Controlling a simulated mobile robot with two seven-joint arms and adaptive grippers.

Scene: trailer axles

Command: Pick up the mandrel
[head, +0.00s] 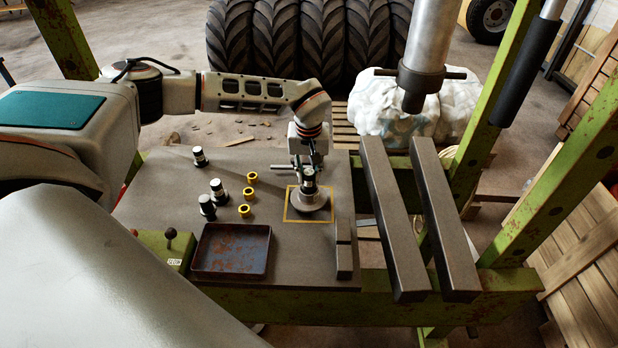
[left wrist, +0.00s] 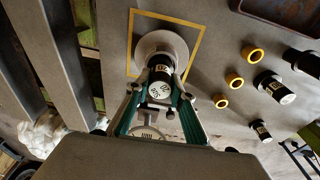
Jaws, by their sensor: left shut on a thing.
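A dark cylindrical mandrel with a pale, lettered end (left wrist: 161,80) is between the fingers of my left gripper (left wrist: 160,95) in the left wrist view. In the head view the left gripper (head: 309,170) points down and is shut on this mandrel (head: 310,184). The mandrel is upright over a round grey flanged piece (head: 308,200), inside a yellow square outline on the bench. I cannot tell whether the mandrel touches that piece. Other black cylinders with pale ends stand to the left, one at the back (head: 200,156). My right gripper is not in view.
Three yellow rings (head: 249,193) lie left of the square. A rusty tray (head: 232,250) and a green lever box (head: 167,247) are at the bench's front. Two steel bars (head: 394,220) lie to the right, below a press ram (head: 423,75).

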